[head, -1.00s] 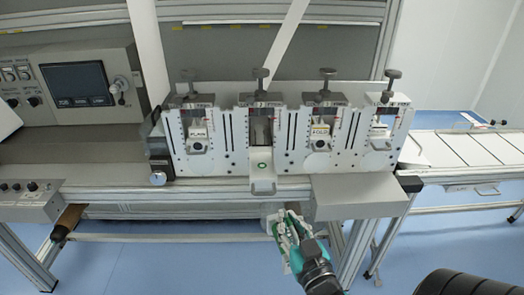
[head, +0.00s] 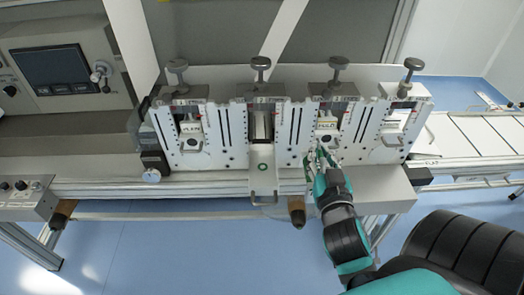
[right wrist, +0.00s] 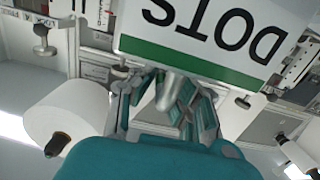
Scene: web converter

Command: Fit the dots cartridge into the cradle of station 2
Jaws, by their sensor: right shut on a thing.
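The dots cartridge (right wrist: 205,40) fills the top of the right wrist view, a white block with an upside-down DOTS label and a green stripe along its edge. My right gripper (right wrist: 168,95) is shut on it; the grip itself is partly hidden. In the head view my right gripper (head: 322,160) is in front of the third station, right of station 2, and the cartridge is hard to make out there. Station 2, second from the left, has its cradle (head: 263,180) extended toward me, with a green mark and a front handle. The slot above it looks empty. My left gripper is not in view.
Stations 1 (head: 190,130), 3 (head: 327,125) and 4 (head: 392,138) hold labelled units. Knobs on posts stand above every station. A white box (head: 385,190) juts out at the right below the panel. A white roll (right wrist: 65,115) shows in the wrist view.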

